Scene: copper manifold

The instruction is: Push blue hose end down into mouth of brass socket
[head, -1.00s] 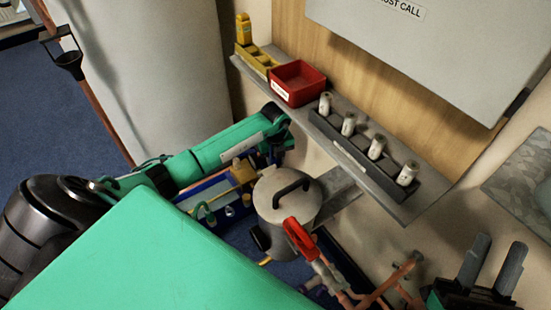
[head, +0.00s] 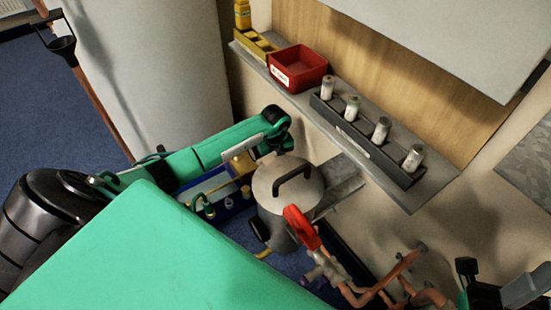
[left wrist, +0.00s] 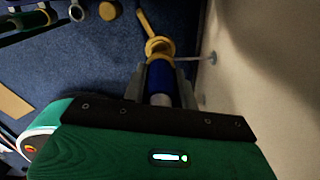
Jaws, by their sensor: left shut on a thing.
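In the left wrist view my left gripper (left wrist: 160,80) is shut on the blue hose end (left wrist: 159,76), which shows between its two grey fingers with a pale lower section. A yellow brass ring, the brass socket (left wrist: 158,46), lies just beyond the blue end and lines up with it. I cannot tell whether the end is inside the mouth or only over it. In the head view my green left arm hides that gripper and the hose end. My right gripper (head: 503,277) is at the lower right edge, fingers apart and empty.
A grey lidded pot (head: 287,187) and a red-handled valve on copper pipes (head: 302,228) stand right of my left arm. A shelf holds a red bin (head: 298,70) and a rack of white cylinders (head: 365,143). A pale wall (left wrist: 255,60) is close on the left gripper's right.

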